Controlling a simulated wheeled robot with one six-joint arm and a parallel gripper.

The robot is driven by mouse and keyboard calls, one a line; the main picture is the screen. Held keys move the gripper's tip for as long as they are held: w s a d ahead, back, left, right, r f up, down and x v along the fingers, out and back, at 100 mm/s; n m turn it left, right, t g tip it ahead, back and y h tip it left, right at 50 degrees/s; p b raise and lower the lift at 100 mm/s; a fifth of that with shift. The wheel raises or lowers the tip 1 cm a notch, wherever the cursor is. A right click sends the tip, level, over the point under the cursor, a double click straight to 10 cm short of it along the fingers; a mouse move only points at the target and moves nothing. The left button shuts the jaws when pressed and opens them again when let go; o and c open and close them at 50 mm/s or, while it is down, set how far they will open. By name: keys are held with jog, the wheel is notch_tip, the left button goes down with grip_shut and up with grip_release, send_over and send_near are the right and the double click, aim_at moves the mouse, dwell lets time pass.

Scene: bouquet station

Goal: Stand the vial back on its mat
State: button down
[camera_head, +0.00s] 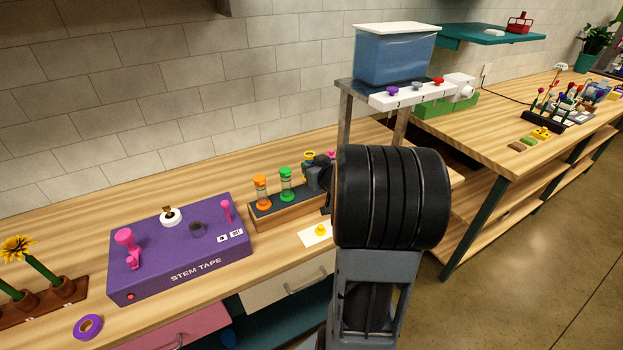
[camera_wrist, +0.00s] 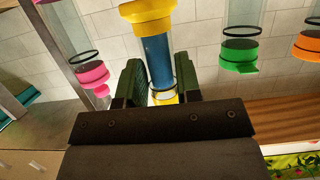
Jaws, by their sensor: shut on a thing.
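The vial has yellow ends and a blue body. In the wrist view the vial (camera_wrist: 157,55) is between the two green finger pads of my gripper (camera_wrist: 160,82), which is shut on it. In the head view its yellow top (camera_head: 309,155) shows beside my dark gripper (camera_head: 321,172), which hides most of its body. It is over or at the right part of the wooden rack (camera_head: 285,214). I cannot tell whether its base touches anything. A white card (camera_head: 306,238) with a yellow piece on it lies in front of the rack; no other mat for the vial is clear.
An orange vial (camera_head: 261,193) and a green vial (camera_head: 286,184) stand on the rack to the left; a pink one (camera_head: 332,154) is behind my gripper. A purple stem tape box (camera_head: 182,248) is left of the rack. A blue tank (camera_head: 393,58) stands behind.

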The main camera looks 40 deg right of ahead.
jog(key=shift+w+f, duration=0.15)
jog(key=shift+f, duration=0.1)
jog(key=shift+w+f, duration=0.15)
jog(key=shift+f, duration=1.4)
jog(key=shift+f+b, duration=0.1)
jog(key=shift+b, duration=0.2)
jog(key=shift+f, duration=0.15)
jog(key=c, duration=0.8)
grip_release()
